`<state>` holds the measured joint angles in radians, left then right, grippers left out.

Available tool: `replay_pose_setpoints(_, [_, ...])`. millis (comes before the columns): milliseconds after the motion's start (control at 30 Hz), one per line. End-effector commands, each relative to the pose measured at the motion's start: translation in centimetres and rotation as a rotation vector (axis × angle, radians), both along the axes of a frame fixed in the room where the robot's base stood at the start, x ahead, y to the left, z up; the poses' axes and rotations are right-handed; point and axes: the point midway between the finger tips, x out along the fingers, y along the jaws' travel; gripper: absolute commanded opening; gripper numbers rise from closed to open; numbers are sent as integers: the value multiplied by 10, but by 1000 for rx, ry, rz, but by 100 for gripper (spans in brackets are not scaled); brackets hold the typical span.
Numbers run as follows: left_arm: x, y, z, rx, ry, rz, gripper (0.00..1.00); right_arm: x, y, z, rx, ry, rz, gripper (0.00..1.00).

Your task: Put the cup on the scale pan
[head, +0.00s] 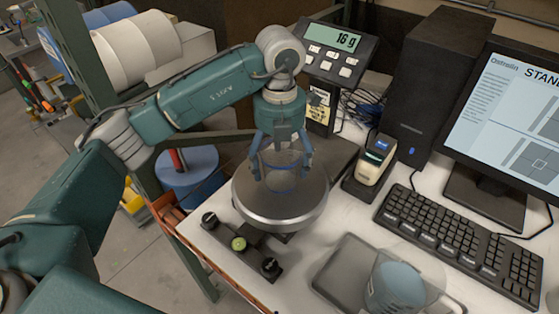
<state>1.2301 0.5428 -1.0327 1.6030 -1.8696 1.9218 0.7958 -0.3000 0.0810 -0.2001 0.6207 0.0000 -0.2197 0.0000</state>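A clear, see-through cup (283,175) with faint bluish outlines stands upright at the round metal scale pan (262,214). Its base appears to be on the pan. My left gripper (283,172) points straight down over the pan, with its blue-grey fingers on either side of the cup. I cannot tell whether the fingertips press on the cup or stand slightly off it. The scale display (331,40) behind the pan reads 16 g. My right gripper is not in view.
A small labelled device (374,160), keyboard (460,240) and monitor (510,120) fill the right.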

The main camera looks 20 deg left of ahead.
Motion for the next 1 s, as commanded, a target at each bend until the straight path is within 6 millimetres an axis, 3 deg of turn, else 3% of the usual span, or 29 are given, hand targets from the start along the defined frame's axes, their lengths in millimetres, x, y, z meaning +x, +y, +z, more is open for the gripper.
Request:
replay_pose_setpoints(467, [1,0,11,0,-3,1,96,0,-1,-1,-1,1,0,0])
replay_pose_setpoints(800, [2,0,83,1,-6,2,96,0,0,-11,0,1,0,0])
replay_pose_setpoints(1000, [1,0,113,1,-2,1,96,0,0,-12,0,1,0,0])
